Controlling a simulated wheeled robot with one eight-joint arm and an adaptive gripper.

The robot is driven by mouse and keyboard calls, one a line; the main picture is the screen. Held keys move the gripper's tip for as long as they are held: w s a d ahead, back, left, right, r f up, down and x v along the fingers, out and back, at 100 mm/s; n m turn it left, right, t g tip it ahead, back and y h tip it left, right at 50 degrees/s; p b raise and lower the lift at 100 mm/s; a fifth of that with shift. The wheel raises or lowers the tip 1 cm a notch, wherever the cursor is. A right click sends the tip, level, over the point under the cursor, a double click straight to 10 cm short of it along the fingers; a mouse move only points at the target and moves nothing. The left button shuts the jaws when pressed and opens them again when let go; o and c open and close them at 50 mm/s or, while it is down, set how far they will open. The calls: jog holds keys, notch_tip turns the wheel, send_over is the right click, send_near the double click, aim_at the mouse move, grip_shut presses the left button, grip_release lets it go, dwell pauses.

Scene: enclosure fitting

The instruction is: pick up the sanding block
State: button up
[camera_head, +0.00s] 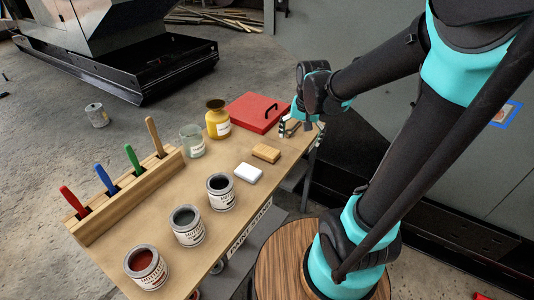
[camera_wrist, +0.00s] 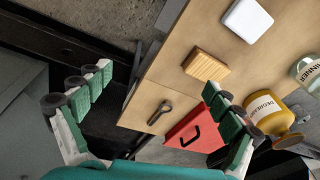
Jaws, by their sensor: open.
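A tan, wood-like block (camera_head: 266,153), which looks like the sanding block, lies flat on the workbench. It also shows in the wrist view (camera_wrist: 206,68), above and right of centre. A white block (camera_head: 248,173) lies beside it, apart; it shows in the wrist view (camera_wrist: 247,19) too. My gripper (camera_wrist: 157,82) is open and empty, its green-padded fingers spread wide. In the head view my gripper (camera_head: 302,131) hangs at the bench's right end, to the right of the tan block and apart from it.
A red case (camera_head: 256,112), yellow bottle (camera_head: 217,122) and glass jar (camera_head: 192,141) stand at the back. Three open cans, including the dark one (camera_head: 221,193), line the front. A wooden rack (camera_head: 125,197) holds several coloured-handled tools at left.

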jog(key=w+a+r+m+g, duration=0.2)
jog(key=w+a+r+m, duration=0.15)
jog(key=w+a, duration=0.6)
send_over(266, 150)
jog(key=f, duration=1.1)
jog(key=shift+w+d+f, duration=0.15)
jog(key=shift+d+f, duration=0.1)
jog(key=shift+f, duration=0.15)
jog(key=shift+a+f, duration=0.2)
jog(key=shift+f, duration=2.55)
jog(key=shift+c, duration=0.2)
jog(key=c, duration=0.9)
jog(key=shift+r, duration=0.1)
jog(key=shift+c, duration=0.2)
notch_tip(266, 150, up, 20)
